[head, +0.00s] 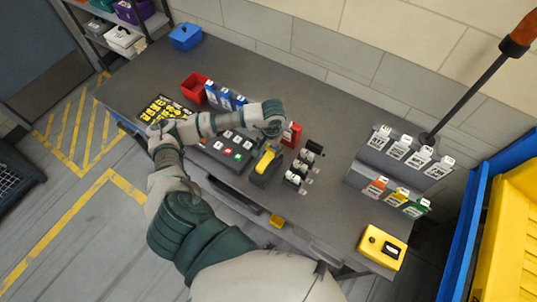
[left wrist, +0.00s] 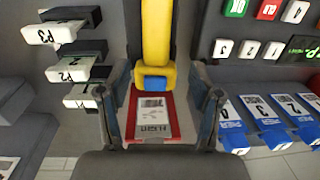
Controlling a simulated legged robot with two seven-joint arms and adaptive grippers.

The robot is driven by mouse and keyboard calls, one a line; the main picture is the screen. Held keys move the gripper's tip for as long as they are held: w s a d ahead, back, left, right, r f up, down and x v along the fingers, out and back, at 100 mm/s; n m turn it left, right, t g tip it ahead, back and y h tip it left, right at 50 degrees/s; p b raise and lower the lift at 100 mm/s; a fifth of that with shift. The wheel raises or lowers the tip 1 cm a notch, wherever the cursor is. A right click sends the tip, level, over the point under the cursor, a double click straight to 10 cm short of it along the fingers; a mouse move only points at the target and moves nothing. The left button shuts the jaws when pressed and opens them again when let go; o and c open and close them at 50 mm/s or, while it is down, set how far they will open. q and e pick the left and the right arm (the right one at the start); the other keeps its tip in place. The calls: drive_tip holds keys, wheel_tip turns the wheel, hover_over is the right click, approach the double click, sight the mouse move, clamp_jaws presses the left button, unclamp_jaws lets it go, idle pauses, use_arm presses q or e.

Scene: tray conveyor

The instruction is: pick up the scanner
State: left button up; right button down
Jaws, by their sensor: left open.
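The scanner (head: 265,161) is yellow with a dark base and stands on the grey bench, near the middle of the head view. In the left wrist view its yellow body (left wrist: 155,40) runs down from the top and ends in a blue face. My left gripper (head: 272,138) is just above and behind the scanner in the head view, pointing down. In the left wrist view its two fingers (left wrist: 161,112) are spread, with the scanner's blue-faced end between them and gaps on both sides. I see no grip on it. My right gripper is out of view.
A red labelled block (head: 292,134) stands close to the gripper, also seen in the left wrist view (left wrist: 153,119). Black labelled holders (head: 300,172) are right of the scanner; a button panel (head: 231,148) is left. Blue labelled blocks (head: 225,97) stand behind.

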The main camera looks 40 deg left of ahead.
sight(269, 154)
use_arm(q)
drive_tip(key=shift+f, duration=0.7)
wheel_tip(269, 154, down, 4)
drive_tip(key=shift+d+r+p, duration=0.15)
drive_tip(key=shift+r+p, duration=0.05)
drive_tip(key=shift+p, duration=0.5)
drive_tip(key=shift+w+f, duration=0.1)
drive_tip(key=shift+f, duration=0.15)
clamp_jaws()
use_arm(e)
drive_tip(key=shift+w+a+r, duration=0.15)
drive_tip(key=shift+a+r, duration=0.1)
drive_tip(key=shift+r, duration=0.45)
